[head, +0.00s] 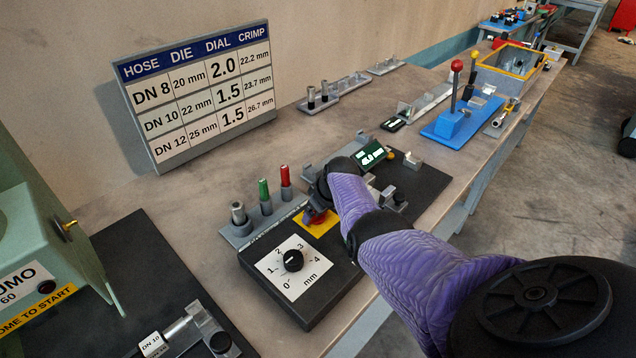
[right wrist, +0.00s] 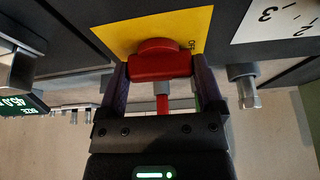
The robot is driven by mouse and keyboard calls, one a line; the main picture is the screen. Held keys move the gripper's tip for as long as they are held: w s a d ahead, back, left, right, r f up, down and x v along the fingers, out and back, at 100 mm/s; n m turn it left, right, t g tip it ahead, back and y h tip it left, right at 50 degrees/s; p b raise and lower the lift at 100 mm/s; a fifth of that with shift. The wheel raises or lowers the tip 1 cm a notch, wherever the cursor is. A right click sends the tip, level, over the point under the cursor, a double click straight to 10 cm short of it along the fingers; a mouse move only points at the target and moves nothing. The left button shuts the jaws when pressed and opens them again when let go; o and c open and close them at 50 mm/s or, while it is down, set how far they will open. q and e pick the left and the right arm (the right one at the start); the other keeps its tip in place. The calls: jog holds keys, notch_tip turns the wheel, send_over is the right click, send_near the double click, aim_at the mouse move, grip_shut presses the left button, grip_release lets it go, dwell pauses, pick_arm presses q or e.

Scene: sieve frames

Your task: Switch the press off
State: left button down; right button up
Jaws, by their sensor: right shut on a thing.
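A red switch knob (right wrist: 160,60) sits on a yellow plate (right wrist: 130,33) whose lettering is partly hidden. In the head view the yellow plate (head: 327,229) is on a black control unit (head: 330,290) beside a white dial marked 0 to 4. My right gripper (head: 318,198) reaches down over the knob from the right. In the right wrist view my right gripper (right wrist: 158,70) has one finger on each side of the knob and is shut on it. In the head view the arm and gripper cover most of the knob. My left gripper is not in view.
A rack holds silver, green and red pins (head: 265,196) left of the gripper. A small display (head: 370,155) stands behind it. A pale green machine (head: 45,240) is at the left. A blue lever fixture (head: 460,120) stands farther along the bench. A sign (head: 200,90) leans on the wall.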

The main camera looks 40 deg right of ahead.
jog(key=shift+r+n, duration=0.1)
jog(key=shift+n, duration=0.4)
jog(key=o, duration=0.8)
jog(key=shift+o, duration=1)
jog(key=p+v, duration=0.4)
jog(key=shift+d+r+p, duration=0.15)
jog(key=shift+r+p, duration=0.25)
jog(key=p+v, duration=0.3)
jog(key=v, duration=0.2)
jog(key=shift+s+d, duration=0.1)
jog(key=shift+s, duration=0.1)
